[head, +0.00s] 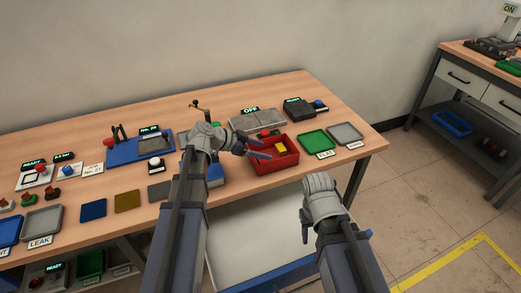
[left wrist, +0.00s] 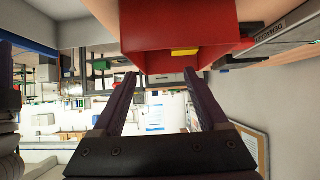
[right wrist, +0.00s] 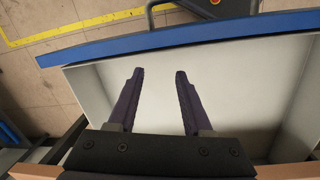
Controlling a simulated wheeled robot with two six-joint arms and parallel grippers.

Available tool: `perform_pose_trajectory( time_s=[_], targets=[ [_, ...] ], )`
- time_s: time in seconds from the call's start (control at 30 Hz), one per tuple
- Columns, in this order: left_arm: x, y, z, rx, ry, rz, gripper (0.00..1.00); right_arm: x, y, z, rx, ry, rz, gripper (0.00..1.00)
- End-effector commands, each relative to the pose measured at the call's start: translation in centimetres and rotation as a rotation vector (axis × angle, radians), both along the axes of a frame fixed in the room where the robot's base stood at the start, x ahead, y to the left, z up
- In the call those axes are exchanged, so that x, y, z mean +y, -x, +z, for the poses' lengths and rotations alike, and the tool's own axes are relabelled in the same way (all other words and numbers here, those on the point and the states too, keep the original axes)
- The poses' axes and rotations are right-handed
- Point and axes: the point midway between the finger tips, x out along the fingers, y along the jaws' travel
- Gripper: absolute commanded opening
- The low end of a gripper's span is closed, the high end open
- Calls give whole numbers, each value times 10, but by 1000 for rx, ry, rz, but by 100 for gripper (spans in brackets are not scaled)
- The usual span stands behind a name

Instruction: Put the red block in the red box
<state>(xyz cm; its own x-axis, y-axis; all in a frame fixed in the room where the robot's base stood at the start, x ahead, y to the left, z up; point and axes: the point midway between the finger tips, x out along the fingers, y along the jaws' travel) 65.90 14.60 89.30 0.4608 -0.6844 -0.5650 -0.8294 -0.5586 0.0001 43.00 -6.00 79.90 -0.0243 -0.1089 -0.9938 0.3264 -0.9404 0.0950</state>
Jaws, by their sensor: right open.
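The red box (head: 275,163) stands on the workbench right of centre, with a yellow block (head: 280,147) inside. Both also show in the left wrist view, the red box (left wrist: 180,25) with the yellow block (left wrist: 184,52). I cannot clearly pick out a red block; a small red item (head: 264,132) behind the box is too small to identify. My left gripper (head: 262,149) is at the box's left side, its fingers spread with nothing between them. My right gripper (right wrist: 160,75) is open and empty, above the white drawer.
The open drawer (head: 245,240) with a blue front projects below the bench's front edge. A green tray (head: 317,142) and a grey tray (head: 346,133) stand right of the box. A blue fixture (head: 125,152), coloured plates and button panels occupy the bench to the left.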

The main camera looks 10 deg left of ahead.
Motion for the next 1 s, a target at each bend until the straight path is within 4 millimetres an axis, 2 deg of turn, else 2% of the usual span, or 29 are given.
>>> perform_pose_trajectory(
  time_s=[0.03,0.17,0.47,0.8,1.0],
  targets=[
    [0,0,0,0,0,0,83,0,0,0,0,0,0,50],
    [0,0,0,0,0,0,96,0,0,0,0,0,0,50],
    [3,2,4,0,0,1,96,0,0,4,0,0,0,50],
    [38,26,36,0,0,3,96,0,0,36,0,0,0,50],
    [51,35,44,0,0,1,96,0,0,44,0,0,0,50]
  ],
)
